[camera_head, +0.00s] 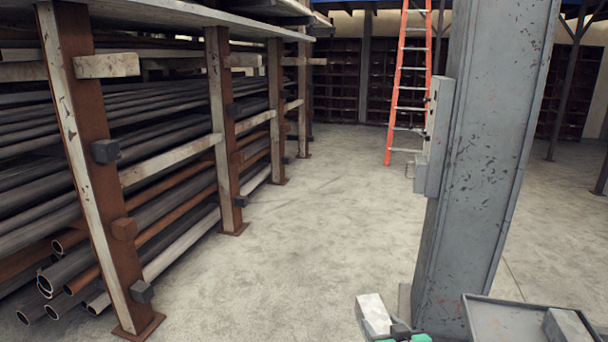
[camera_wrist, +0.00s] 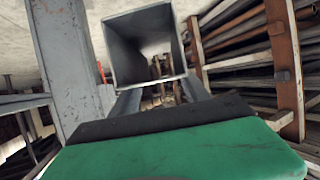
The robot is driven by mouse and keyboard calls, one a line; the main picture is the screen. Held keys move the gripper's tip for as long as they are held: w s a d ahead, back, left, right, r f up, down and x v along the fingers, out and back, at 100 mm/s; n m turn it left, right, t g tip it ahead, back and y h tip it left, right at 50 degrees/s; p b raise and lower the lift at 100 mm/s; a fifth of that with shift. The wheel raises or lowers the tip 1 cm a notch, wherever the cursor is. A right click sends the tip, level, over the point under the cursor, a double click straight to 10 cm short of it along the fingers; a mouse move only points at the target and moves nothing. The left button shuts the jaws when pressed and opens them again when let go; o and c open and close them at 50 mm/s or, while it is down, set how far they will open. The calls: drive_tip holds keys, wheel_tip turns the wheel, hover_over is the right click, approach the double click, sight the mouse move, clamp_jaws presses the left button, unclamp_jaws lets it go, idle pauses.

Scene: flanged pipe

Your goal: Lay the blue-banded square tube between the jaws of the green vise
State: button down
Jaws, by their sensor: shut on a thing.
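A grey square tube (camera_wrist: 118,60) shows in the wrist view with its hollow open end toward the camera. My gripper (camera_wrist: 158,94) is shut on it, with grey fingers beyond the green and black body at the bottom of that view. In the head view my gripper (camera_head: 402,331) shows only in part at the bottom edge, as dark and green pieces. A pale grey block-shaped piece (camera_head: 374,315) beside it appears to be the tube. No blue band can be made out on it. The green vise cannot be made out in either view.
A grey tray (camera_head: 488,318) with a grey block (camera_head: 567,326) is at bottom right. A thick grey column (camera_head: 490,150) rises just behind. A rack (camera_head: 110,170) of long pipes stands left, and an orange ladder (camera_head: 397,85) at the back. The middle floor (camera_head: 320,220) is clear.

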drive_tip(key=s+d+f+m+h, duration=0.1)
drive_tip(key=d+f+m+h, duration=0.2)
drive_tip(key=d, duration=0.4)
drive_tip(key=n+y, duration=0.1)
drive_tip(key=n, duration=0.1)
approach(373, 317)
drive_tip(key=w, duration=0.2)
drive_tip(key=w+a, duration=0.1)
drive_tip(key=w, duration=0.2)
drive_tip(key=shift+r, duration=0.25)
idle(0.4)
